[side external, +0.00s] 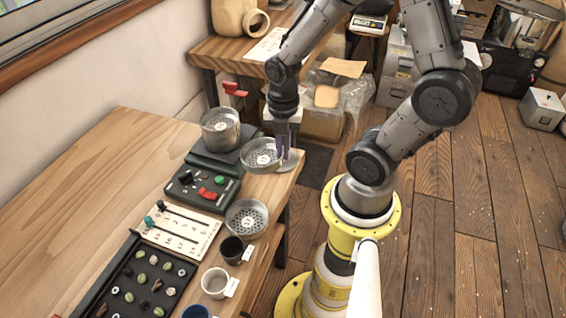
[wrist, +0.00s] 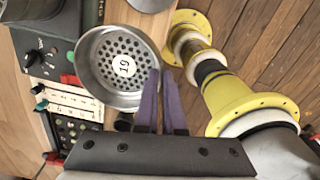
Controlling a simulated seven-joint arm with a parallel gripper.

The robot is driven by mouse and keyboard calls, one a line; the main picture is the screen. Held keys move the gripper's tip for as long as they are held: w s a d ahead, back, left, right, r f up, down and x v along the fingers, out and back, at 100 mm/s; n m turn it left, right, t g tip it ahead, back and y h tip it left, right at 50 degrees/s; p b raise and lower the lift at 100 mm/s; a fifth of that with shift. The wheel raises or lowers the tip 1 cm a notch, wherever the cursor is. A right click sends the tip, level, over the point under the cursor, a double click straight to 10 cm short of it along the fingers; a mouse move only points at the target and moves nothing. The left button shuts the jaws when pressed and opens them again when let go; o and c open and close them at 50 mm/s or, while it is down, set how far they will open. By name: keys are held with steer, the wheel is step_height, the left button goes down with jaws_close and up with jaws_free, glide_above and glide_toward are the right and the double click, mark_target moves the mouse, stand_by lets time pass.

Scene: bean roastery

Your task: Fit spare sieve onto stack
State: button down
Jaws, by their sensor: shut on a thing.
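The spare sieve (side external: 260,155) is a shallow round metal pan with a perforated bottom and a white label. It also shows in the wrist view (wrist: 122,65). My gripper (side external: 283,158) is shut on its right rim, with purple fingers (wrist: 160,92) at the wall. The sieve looks roughly level; its height above the table is hard to tell. The sieve stack (side external: 220,128) stands just left and behind it, on a dark base; its open top shows a perforated bottom. Only a dark curved edge, possibly the stack, shows at the wrist view's top left.
Another metal sieve (side external: 247,218) lies nearer on the table. A control box (side external: 203,187) with knobs, a slider panel (side external: 180,232), a bean tray (side external: 140,280) and cups (side external: 215,282) line the table. A grey disc (side external: 290,160) lies by the right edge. The table's left is clear.

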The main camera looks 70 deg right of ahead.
step_height(320, 180, up, 14)
steer(key=r, duration=0.1)
steer(key=w+d+t, duration=0.1)
steer(key=w+d, duration=0.3)
steer(key=w, duration=0.4)
steer(key=w+d, duration=0.4)
steer(key=w, duration=0.4)
step_height(320, 180, down, 11)
steer(key=shift+a, duration=0.15)
steer(key=shift+f, duration=0.6)
stand_by(0.9)
steer(key=c, duration=1.5)
jaws_free()
steer(key=shift+f, duration=0.1)
steer(key=shift+o, duration=0.9)
steer(key=shift+s, duration=0.1)
